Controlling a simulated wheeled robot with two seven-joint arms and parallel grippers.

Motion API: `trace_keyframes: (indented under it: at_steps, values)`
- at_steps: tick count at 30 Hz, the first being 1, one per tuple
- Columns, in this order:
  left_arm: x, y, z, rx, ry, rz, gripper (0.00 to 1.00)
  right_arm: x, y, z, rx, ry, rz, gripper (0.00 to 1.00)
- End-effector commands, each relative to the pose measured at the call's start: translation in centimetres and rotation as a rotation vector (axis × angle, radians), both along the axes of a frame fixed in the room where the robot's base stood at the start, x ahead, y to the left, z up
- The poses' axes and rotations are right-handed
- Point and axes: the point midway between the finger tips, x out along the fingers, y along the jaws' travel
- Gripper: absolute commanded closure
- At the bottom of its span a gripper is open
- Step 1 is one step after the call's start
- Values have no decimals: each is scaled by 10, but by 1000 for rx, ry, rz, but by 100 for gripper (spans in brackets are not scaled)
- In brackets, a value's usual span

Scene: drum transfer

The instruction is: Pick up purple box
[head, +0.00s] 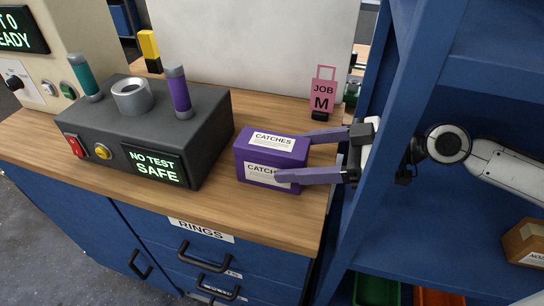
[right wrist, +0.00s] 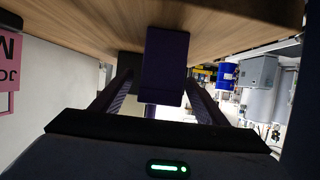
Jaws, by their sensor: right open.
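The purple box (head: 262,152), with white labels reading CATCHES, stands on the wooden counter near its front right edge. My right gripper (head: 290,156) reaches in from the right in the head view, with one finger on the far side of the box and one across its front. In the right wrist view the box (right wrist: 165,65) shows dark between the two fingers (right wrist: 166,95). The fingers are open around the right part of the box; I cannot tell whether either touches it. My left gripper is not in view.
A dark test device (head: 150,125) with a green SAFE display stands left of the box. A pink JOB M tag (head: 323,95) stands behind the gripper. A blue shelf frame (head: 385,110) rises at the right, close to my arm. Blue drawers (head: 215,255) are below the counter (head: 220,210).

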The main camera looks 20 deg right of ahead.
Motion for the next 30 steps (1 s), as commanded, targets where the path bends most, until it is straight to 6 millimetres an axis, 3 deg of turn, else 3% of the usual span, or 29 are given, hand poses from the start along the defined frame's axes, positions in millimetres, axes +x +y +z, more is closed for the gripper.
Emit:
trace_keyframes:
  at_steps: [8, 13, 22, 23, 30]
  values:
    - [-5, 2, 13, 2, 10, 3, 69, 15, 24, -1, 4, -2, 2, 33]
    - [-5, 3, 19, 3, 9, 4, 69, 25, 39, -12, 1, 0, 1, 33]
    - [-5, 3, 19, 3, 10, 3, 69, 28, 43, -17, -2, 1, -1, 33]
    - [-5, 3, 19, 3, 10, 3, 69, 28, 43, -17, -2, 1, -1, 34]
    - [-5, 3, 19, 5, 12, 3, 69, 28, 43, -17, -1, 0, -1, 75]
